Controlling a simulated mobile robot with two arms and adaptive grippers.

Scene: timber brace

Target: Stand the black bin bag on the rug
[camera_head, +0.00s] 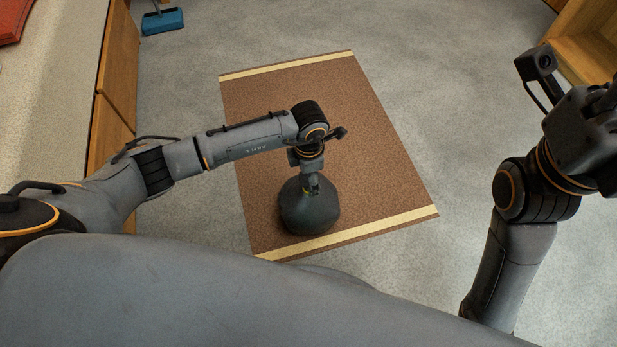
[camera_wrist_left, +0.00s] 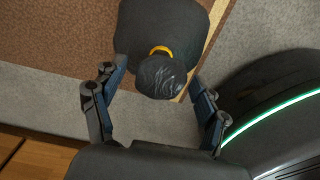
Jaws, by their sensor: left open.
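The black bin bag (camera_head: 309,212) stands upright on the brown rug (camera_head: 290,105), near the rug's front edge. In the left wrist view the bag (camera_wrist_left: 160,35) shows its gathered top with a yellow tie (camera_wrist_left: 161,50). My left gripper (camera_head: 312,186) is right above the bag, pointing down. In the left wrist view its two fingers (camera_wrist_left: 155,105) are spread apart, on either side of the bag's top, with gaps visible. My right arm is at the right of the head view; its fingertips are not visible.
A wooden cabinet with a pale counter (camera_head: 60,100) runs along the left. A blue dustpan (camera_head: 163,21) lies on the grey floor at the top left. A wooden shelf unit (camera_head: 585,40) stands at the top right. The rug behind the bag is clear.

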